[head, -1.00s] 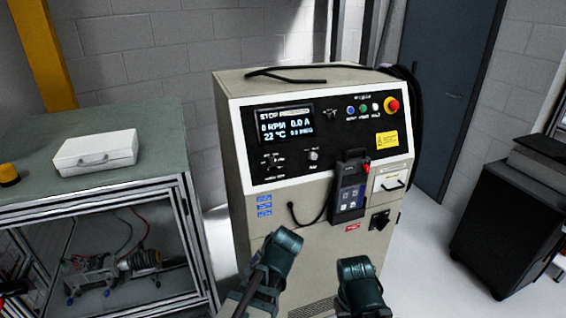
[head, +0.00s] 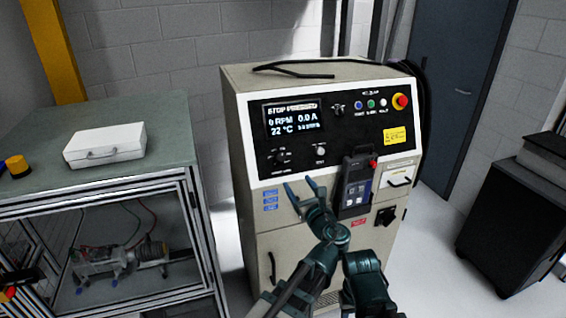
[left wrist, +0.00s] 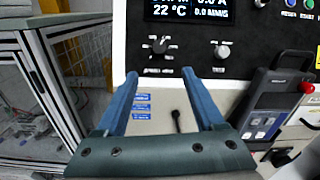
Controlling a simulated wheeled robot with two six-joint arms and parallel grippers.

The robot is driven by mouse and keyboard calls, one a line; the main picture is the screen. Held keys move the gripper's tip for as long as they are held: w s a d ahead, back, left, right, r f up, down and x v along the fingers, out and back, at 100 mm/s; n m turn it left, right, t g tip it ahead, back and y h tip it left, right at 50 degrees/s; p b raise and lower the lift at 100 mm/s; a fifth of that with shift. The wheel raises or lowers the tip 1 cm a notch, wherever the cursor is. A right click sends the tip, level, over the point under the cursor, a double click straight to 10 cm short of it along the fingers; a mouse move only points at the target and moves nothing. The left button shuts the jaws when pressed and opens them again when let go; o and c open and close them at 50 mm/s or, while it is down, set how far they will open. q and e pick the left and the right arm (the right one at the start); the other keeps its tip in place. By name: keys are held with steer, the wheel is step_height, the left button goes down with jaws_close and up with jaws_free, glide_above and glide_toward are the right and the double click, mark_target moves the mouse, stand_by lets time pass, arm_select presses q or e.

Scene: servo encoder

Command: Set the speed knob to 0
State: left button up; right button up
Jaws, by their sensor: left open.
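The control cabinet's black panel (head: 350,118) holds a display (head: 292,118) reading STOP, 0 RPM, 0.0 A and 22 °C. Below it sit a black knob (left wrist: 158,45) with marks around it and a smaller silver knob (left wrist: 222,50). The labels are too small to read, so I cannot tell for sure which is the speed knob. My left gripper (head: 304,184) is open and empty, in front of the cabinet below the panel. In the left wrist view its fingers (left wrist: 160,76) point up toward the black knob, apart from it. My right gripper does not show, only part of the arm.
A handheld pendant (head: 354,187) hangs on the cabinet front, right of my left gripper. A red stop button (head: 401,101) is at the panel's upper right. A bench with a white case (head: 104,146) stands left. A dark cart (head: 510,215) stands right.

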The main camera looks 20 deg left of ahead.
mark_target(282, 159)
arm_select(q)
steer(key=x, duration=1.4)
steer(key=shift+s, duration=0.1)
jaws_close()
